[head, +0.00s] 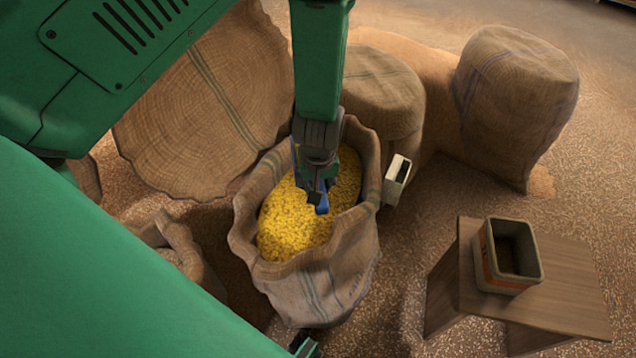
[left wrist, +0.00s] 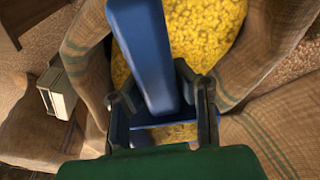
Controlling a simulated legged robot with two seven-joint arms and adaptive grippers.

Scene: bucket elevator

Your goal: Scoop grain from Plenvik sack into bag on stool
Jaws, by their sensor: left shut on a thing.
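An open burlap sack (head: 320,290) full of yellow grain (head: 285,225) stands at the centre of the head view; its dark lettering is too blurred to read. My left gripper (head: 318,190) points down over the grain, inside the sack's mouth. It is shut on a blue scoop (head: 321,204), mostly hidden in the head view. In the left wrist view the scoop (left wrist: 145,55) lies between the fingers, and yellow shows inside its lower blue frame. On the wooden stool (head: 535,310) stands a rectangular open-topped container (head: 510,255), not clearly a bag. Dark fingertips at the bottom edge may be my right gripper (head: 305,346).
A small cream box (head: 397,180) is at the sack's right side, also in the left wrist view (left wrist: 56,93). Full sacks (head: 515,100) (head: 375,90) stand behind. A smaller open sack (head: 175,250) is at left. Grain-strewn floor lies between sack and stool.

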